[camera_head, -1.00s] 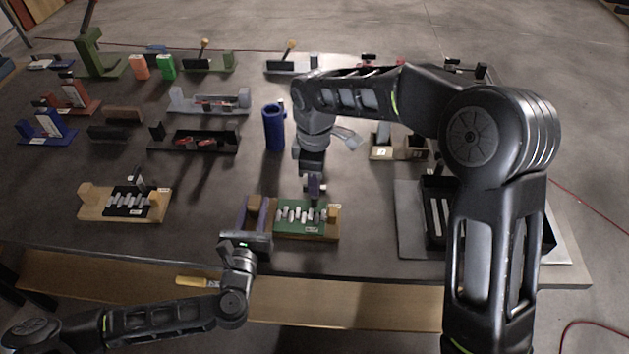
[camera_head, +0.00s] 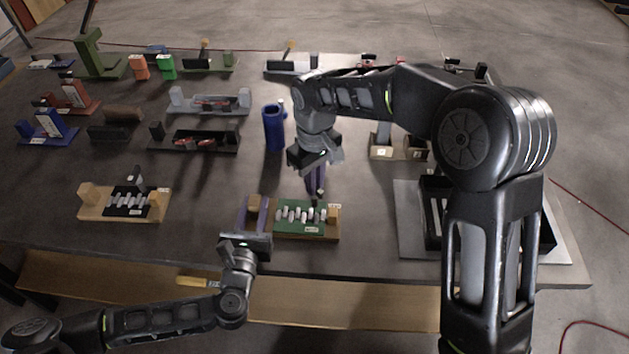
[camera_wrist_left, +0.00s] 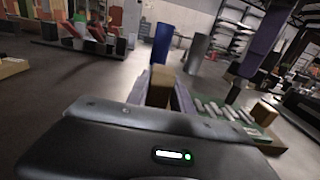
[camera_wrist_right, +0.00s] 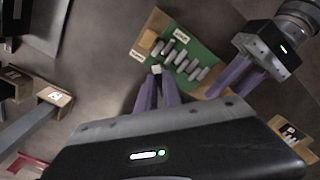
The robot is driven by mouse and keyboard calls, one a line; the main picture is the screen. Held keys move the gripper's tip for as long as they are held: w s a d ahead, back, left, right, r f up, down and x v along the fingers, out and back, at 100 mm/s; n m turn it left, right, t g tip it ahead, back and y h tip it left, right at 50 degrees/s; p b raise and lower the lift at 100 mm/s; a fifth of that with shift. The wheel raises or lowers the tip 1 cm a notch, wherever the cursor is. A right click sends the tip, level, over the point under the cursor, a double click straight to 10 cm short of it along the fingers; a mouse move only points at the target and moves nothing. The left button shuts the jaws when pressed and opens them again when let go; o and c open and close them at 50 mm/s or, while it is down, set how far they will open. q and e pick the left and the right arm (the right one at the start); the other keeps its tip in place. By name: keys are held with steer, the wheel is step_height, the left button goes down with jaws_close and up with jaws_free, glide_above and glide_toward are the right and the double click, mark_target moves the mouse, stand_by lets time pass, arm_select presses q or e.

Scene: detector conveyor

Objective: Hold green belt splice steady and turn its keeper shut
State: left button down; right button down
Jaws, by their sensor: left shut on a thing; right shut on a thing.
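The green belt splice (camera_head: 300,217), a green plate with several grey bars on a wooden base, lies near the table's front edge. My left gripper (camera_head: 256,207) is shut on the wooden block at its left end; the left wrist view shows this block (camera_wrist_left: 160,84) between the purple fingers. My right gripper (camera_head: 316,190) points down from above, shut at the keeper on the splice's far edge. In the right wrist view the keeper's small pale tip (camera_wrist_right: 156,69) shows at the fingertips; the rest is hidden, so I cannot tell its angle.
A similar black splice (camera_head: 128,202) on a wooden base stands to the left. A blue cylinder (camera_head: 273,128) stands behind the green splice. A black tray (camera_head: 548,232) is at right on a grey plate. A yellow-handled tool (camera_head: 192,282) lies at the front ledge.

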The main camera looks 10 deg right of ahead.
steer(key=shift+m, duration=0.3)
steer(key=c, duration=1.5)
jaws_free()
step_height(320, 180, up, 12)
